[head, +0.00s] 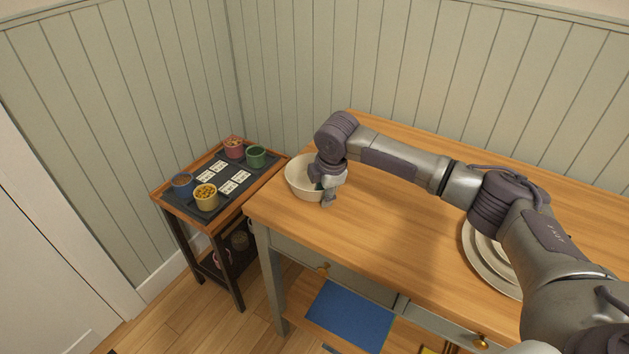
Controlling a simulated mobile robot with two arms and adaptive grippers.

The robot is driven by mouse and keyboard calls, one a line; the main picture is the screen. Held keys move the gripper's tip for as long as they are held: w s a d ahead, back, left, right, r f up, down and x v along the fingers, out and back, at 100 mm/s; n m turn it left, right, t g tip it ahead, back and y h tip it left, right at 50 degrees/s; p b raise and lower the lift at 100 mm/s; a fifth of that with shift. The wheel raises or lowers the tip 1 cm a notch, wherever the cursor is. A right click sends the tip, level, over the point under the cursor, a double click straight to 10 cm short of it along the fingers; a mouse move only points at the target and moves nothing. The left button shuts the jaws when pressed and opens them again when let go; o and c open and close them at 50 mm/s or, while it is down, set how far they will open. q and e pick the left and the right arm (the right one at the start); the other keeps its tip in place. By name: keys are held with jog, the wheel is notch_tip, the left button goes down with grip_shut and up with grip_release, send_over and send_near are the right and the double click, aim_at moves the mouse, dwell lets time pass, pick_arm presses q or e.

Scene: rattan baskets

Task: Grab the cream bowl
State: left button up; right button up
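The cream bowl (300,178) stands upright on the wooden table (400,230), near the table's left corner. My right arm reaches in from the right across the table. My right gripper (327,192) points down at the bowl's right rim, overlapping it in the view. The wrist hides the right part of the bowl. The fingers are small and partly hidden, so I cannot tell whether they are open or closed on the rim. My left gripper is not in view.
Stacked plates (487,255) sit at the table's right, partly behind my arm. A small side table (215,222) at left holds a dark tray (200,209) with white cards and several small coloured cups. A blue item (350,315) lies on the lower shelf. The table's middle is clear.

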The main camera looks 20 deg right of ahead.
grip_shut()
jog(key=shift+r, duration=0.2)
dwell(0.3)
